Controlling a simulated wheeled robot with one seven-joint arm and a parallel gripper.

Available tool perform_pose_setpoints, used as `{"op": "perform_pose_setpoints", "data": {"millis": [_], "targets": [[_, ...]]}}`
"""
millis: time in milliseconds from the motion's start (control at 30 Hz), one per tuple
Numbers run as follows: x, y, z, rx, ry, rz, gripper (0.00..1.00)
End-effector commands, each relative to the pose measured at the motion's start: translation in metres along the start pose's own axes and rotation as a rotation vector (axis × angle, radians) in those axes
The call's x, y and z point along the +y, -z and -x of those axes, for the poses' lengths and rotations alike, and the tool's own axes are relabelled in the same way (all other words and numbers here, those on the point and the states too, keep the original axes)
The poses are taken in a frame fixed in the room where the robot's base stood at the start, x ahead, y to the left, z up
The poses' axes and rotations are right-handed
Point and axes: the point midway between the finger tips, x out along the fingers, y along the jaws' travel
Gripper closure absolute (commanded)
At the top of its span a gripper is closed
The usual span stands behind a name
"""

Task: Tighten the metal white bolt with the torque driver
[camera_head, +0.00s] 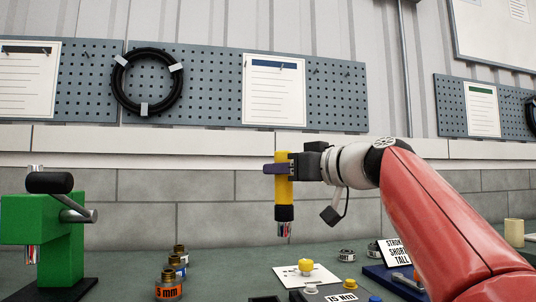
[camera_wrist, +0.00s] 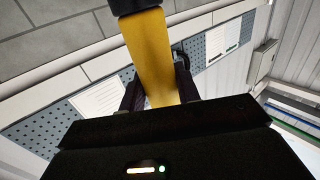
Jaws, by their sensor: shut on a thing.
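My gripper (camera_head: 278,168) is shut on a yellow driver (camera_head: 284,188) with a black lower collar and a shiny metal tip. It holds the driver upright, tip down, in the air above the bench. In the wrist view the driver's yellow body (camera_wrist: 150,55) stands between the dark fingers. A small pale, whitish bolt head (camera_head: 311,289) shows near the bench's front, beside a "15 Nm" label (camera_head: 342,297); its metal finish is too small to confirm. The driver tip is well above it, up and to the left, and apart from it.
A yellow-topped piece (camera_head: 305,266) sits on a white sheet (camera_head: 285,274). Yellow (camera_head: 349,284) and blue (camera_head: 375,299) heads lie nearby. A green press (camera_head: 45,235) stands left, beside several labelled brass-topped pieces (camera_head: 168,285). A "STROKE SHORT TALL" sign (camera_head: 398,252) stands right.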

Motion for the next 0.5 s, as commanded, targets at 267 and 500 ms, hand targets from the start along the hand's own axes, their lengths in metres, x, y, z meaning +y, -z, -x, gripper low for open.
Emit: {"op": "perform_pose_setpoints", "data": {"millis": [267,500], "targets": [[0.067,-0.051,0.007,0.01,-0.004,0.001,0.91],[0.078,-0.062,0.01,0.018,-0.004,0.004,0.91]]}}
